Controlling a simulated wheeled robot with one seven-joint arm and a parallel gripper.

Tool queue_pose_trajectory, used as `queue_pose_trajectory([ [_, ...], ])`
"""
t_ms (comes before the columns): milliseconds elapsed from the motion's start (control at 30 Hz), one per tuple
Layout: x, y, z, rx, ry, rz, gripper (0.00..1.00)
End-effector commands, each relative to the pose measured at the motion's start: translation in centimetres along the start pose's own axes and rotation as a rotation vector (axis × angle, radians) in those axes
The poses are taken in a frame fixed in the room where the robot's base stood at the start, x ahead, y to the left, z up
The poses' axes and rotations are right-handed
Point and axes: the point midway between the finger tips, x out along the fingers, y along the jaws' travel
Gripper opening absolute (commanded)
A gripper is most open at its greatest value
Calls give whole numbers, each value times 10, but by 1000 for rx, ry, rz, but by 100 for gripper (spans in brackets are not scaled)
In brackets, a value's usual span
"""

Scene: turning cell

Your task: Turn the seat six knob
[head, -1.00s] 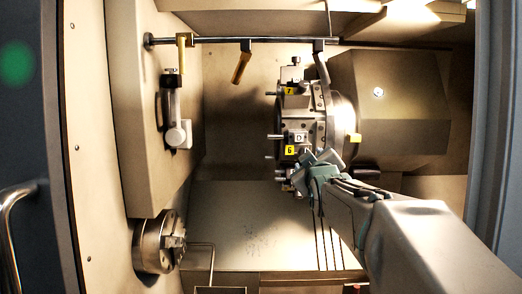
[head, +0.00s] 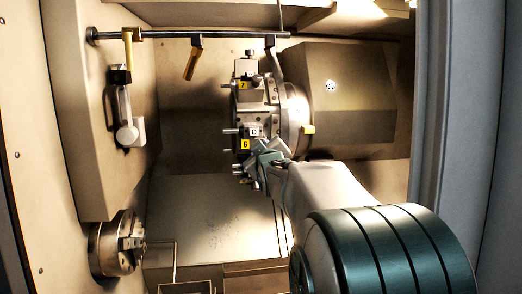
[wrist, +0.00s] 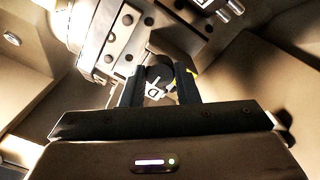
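The tool turret (head: 282,108) carries a yellow tag 6 (head: 245,144), with a white plate (head: 254,131) just above it. My gripper (head: 262,158) is at the turret's lower front, beside the tag 6; it hides what lies behind it. In the wrist view, the two dark fingers of my gripper (wrist: 160,82) stand apart. A dark round knob (wrist: 159,73) shows between their tips, above a white lettered plate (wrist: 155,93). A sliver of yellow shows by the right finger. Whether the fingers touch the knob is hidden.
A yellow tag 7 (head: 243,85) marks the station above. A rail (head: 190,35) with yellow-handled levers crosses the top. The chuck (head: 117,243) is at the lower left. A large beige housing (head: 350,100) stands right of the turret. The cell floor (head: 205,215) between is mostly bare.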

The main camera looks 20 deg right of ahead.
Motion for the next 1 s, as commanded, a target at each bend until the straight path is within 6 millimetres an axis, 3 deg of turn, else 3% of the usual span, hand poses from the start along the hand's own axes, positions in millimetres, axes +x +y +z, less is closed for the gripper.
queue_pose_trajectory([
  [467, 0, -1, 1, 82, 2, 1, 6],
  [1000, 0, 0, 0, 545, 2, -2, 6],
])
